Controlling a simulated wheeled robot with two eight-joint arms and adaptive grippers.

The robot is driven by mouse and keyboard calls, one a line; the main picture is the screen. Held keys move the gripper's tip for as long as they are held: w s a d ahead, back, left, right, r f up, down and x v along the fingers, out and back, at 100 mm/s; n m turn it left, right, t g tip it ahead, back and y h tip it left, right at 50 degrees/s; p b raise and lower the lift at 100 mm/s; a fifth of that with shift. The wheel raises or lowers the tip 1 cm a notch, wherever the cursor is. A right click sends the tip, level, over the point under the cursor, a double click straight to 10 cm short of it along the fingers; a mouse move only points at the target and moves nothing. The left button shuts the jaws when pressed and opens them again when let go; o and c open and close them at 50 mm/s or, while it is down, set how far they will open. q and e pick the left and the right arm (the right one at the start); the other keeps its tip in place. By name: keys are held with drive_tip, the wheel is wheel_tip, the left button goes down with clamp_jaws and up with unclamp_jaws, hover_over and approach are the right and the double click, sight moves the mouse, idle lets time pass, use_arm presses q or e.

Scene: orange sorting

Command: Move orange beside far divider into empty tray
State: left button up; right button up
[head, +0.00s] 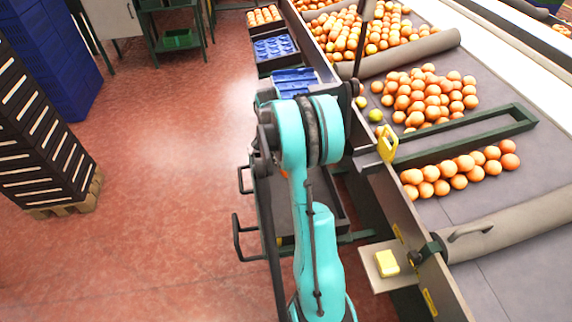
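Many oranges lie on the grey sorting belt (500,262) at the right. A large pile (425,98) sits between the far grey padded divider (415,52) and a dark green frame (462,138). A row of oranges (460,172) lies between that frame and the near padded divider (525,225). Two blue tray inserts, one nearer (294,82) and one farther (273,47), show no oranges. A farther tray (263,16) holds several oranges. One teal arm of mine rises from the bottom centre. No gripper fingertips are clearly visible.
A greenish fruit (375,115) lies by the belt's raised side rail (405,215). A yellow clip (387,143) stands on the rail. A yellow block (387,262) rests on a side plate. Dark crates (40,140) stand left. The red floor between is clear.

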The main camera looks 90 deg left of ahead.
use_arm(q)
drive_tip(key=shift+f+b, duration=0.95)
drive_tip(key=shift+f, duration=3.25)
drive_tip(key=shift+f, duration=1.95)
drive_tip(key=o, duration=1.7)
drive_tip(key=shift+o, duration=0.2)
drive_tip(key=shift+r, duration=0.15)
drive_tip(key=shift+p+v, duration=1.65)
drive_tip(key=shift+v, duration=0.75)
